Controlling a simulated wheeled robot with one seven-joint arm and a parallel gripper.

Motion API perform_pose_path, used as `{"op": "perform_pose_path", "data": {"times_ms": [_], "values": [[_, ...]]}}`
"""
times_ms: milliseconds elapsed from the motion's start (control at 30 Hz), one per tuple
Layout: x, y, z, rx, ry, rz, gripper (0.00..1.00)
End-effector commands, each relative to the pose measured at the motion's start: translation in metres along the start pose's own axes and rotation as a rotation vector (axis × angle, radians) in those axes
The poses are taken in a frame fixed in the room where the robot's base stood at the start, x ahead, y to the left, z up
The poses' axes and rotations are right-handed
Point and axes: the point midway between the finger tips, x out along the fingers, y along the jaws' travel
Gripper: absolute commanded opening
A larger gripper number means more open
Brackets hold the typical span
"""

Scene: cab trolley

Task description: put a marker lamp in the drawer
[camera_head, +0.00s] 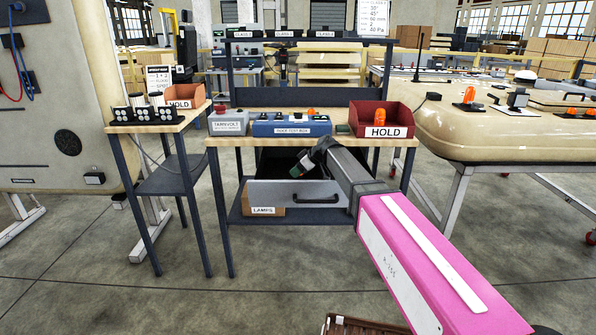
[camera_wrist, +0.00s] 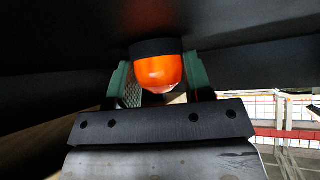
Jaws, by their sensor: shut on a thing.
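My gripper (camera_head: 304,165) is at the front of the workbench (camera_head: 228,141), just below its top. In the wrist view its green-padded fingers (camera_wrist: 158,85) are shut on an orange marker lamp (camera_wrist: 158,71) with a black base. The lamp's dome points toward the wrist camera, and a dark surface lies close behind the base. The grey drawer (camera_head: 283,192), with a dark handle, is under the bench beside a LAMPS label (camera_head: 264,211). A dark space shows above its front; its inside is hidden, and I cannot tell how far it is open.
A blue test box (camera_head: 290,125) with an orange lamp (camera_head: 311,113) and a red HOLD bin (camera_head: 385,119) stand on the bench. A side table (camera_head: 160,125) is at left. A cream cab panel (camera_head: 450,125) with orange parts is at right. Open floor lies in front.

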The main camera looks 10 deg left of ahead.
Motion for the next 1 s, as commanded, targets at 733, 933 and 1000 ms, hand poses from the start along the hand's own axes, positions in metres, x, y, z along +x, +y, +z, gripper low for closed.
{"op": "perform_pose_path", "data": {"times_ms": [733,933,1000], "values": [[-0.029,-0.001,0.000,0.000,0.001,0.002,0.72],[-0.070,-0.001,0.000,0.000,0.001,0.001,0.72],[-0.083,-0.001,0.000,0.000,0.001,0.002,0.72]]}}
